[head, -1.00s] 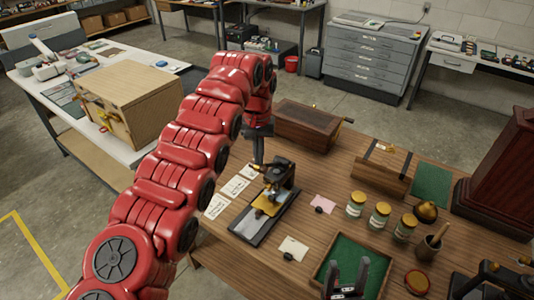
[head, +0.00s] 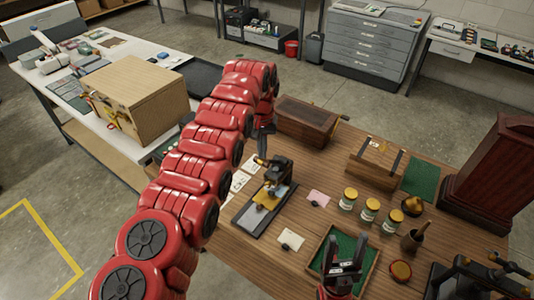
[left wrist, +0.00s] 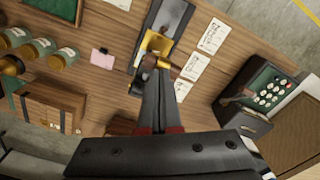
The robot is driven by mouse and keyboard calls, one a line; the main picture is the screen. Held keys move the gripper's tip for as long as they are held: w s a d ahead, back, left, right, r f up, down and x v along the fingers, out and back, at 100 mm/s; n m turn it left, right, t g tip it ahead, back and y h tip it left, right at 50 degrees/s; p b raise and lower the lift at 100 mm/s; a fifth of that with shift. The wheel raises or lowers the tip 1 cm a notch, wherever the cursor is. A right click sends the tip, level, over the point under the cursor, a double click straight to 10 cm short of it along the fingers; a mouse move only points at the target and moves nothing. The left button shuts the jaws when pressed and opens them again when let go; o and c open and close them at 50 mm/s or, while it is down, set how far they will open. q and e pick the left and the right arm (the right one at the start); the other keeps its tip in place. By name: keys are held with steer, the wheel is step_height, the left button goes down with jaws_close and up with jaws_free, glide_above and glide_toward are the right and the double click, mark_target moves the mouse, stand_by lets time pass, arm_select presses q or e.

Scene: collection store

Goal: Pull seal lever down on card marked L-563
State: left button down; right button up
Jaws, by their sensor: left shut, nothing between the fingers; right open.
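A black seal press (head: 276,174) stands on a dark base on the wooden bench, with a yellowish plate low in it. It also shows in the left wrist view (left wrist: 158,43). Its lever (left wrist: 166,66) ends at the tips of my left gripper; I cannot tell whether they touch. My left gripper (head: 264,153) is shut and empty, pointing down at the press from behind; its fingers also show in the left wrist view (left wrist: 158,78). White cards (head: 240,181) lie left of the press, their writing too small to read. My right gripper (head: 346,246) is open over the green-lined tray.
The green-lined tray (head: 317,262) lies at the bench front. Several jars (head: 369,210), a mortar (head: 411,240) and a wooden rack (head: 373,173) stand right of the press. A wooden box (head: 307,120) is behind it. Pink (head: 318,198) and white (head: 291,239) slips lie near.

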stand_by(0.3)
arm_select(q)
steer(key=shift+r+p, duration=1.5)
steer(key=shift+r, duration=1.05)
steer(key=shift+f, duration=0.1)
